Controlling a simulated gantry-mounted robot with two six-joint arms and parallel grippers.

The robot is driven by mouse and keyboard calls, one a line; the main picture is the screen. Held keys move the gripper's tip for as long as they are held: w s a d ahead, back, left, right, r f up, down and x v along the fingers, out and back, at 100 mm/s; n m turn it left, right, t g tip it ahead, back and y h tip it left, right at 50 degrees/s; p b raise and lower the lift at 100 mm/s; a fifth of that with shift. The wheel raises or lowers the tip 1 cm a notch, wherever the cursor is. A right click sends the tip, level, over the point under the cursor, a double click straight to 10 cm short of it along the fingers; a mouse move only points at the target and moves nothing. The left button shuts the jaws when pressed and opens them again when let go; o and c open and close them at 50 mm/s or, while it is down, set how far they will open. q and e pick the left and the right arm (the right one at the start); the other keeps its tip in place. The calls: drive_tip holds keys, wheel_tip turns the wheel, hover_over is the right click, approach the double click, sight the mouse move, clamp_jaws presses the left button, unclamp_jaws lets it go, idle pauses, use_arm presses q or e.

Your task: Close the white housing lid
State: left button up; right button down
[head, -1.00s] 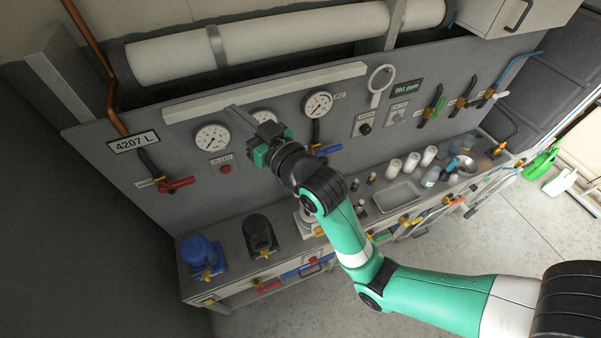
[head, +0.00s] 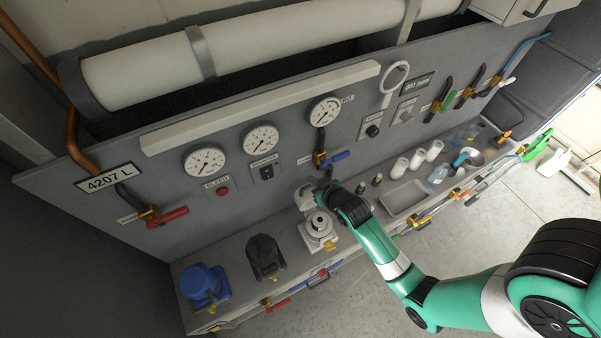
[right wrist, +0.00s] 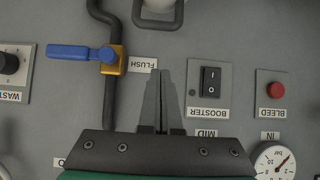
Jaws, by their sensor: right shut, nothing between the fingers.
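The white housing (head: 319,233) stands on the bench, right of the black and blue ones. Its white lid (head: 304,198) stands raised at the back, toward the panel. My right gripper (head: 324,187) is beside the top of the raised lid, partly hidden by its own wrist; I cannot tell whether it touches. My left gripper is not in view.
A black housing (head: 264,256) and a blue housing (head: 203,284) stand to the left. A blue-handled valve (head: 334,158) and gauges (head: 261,139) are on the panel behind. A tray (head: 404,199) and white cups (head: 417,158) lie to the right.

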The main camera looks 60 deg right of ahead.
sight(307, 186)
drive_tip(key=b+x, duration=0.1)
drive_tip(key=x, duration=0.8)
drive_tip(key=shift+s+a+f+b, duration=0.2)
drive_tip(key=shift+f+b, duration=0.1)
drive_tip(key=shift+b, duration=0.1)
drive_tip(key=shift+w+f+p, duration=0.1)
drive_tip(key=shift+f+p, duration=0.05)
drive_tip(key=shift+p, duration=0.15)
drive_tip(key=s+a, duration=0.1)
drive_tip(key=s+a+f+p, duration=0.1)
drive_tip(key=shift+s, duration=0.35)
